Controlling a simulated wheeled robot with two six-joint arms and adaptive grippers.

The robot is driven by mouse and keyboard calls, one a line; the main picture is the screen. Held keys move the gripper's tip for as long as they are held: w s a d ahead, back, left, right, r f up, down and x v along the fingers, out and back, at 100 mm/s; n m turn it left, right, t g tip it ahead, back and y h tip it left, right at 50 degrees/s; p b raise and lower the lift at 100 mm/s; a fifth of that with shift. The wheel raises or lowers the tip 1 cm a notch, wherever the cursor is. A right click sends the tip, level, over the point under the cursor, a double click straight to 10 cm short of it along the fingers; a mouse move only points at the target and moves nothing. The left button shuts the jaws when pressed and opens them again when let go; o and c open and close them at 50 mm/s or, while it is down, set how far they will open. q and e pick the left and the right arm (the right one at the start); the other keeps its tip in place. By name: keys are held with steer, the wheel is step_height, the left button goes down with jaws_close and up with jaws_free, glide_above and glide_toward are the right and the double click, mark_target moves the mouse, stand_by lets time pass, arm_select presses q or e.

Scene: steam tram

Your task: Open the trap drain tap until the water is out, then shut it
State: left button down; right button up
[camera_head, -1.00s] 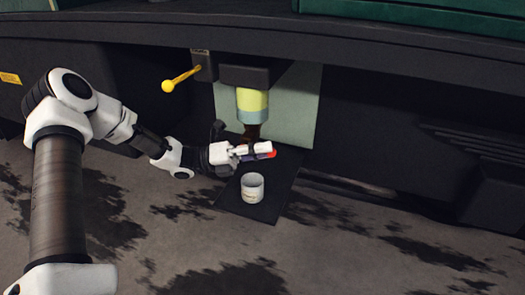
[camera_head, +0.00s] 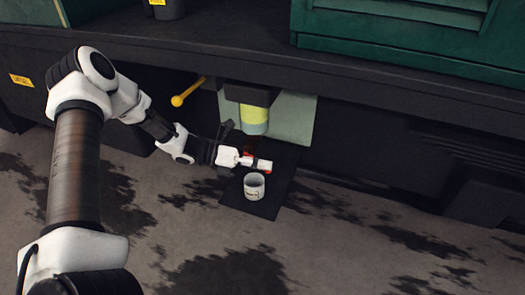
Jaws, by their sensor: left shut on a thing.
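The trap bowl (camera_head: 254,118), with a yellow-green upper part and a paler lower part, hangs under a dark housing (camera_head: 250,94). My left gripper (camera_head: 262,165) is just below it, with its fingers shut on the red tap handle (camera_head: 247,153), of which only small bits show. The fingers hide most of the tap and its outlet. A white cup (camera_head: 254,187) stands upright on the dark mat (camera_head: 272,208), below and in front of the fingers. Whether water is running or is in the cup cannot be told. My right gripper is not in view.
A yellow-knobbed lever (camera_head: 187,92) sticks out left of the housing. A pale green plate (camera_head: 296,117) stands behind the trap. The tram's dark side frame (camera_head: 400,80) overhangs above. Stained ground in front is clear.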

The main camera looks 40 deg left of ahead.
arm_select(q)
steer(key=shift+a+f+y+p, duration=0.15)
steer(key=shift+y+p, duration=0.15)
steer(key=shift+p, duration=0.2)
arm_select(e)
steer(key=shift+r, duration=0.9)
arm_select(q)
steer(key=c, duration=1.2)
jaws_free()
steer(key=v, duration=0.7)
steer(key=shift+a, duration=0.2)
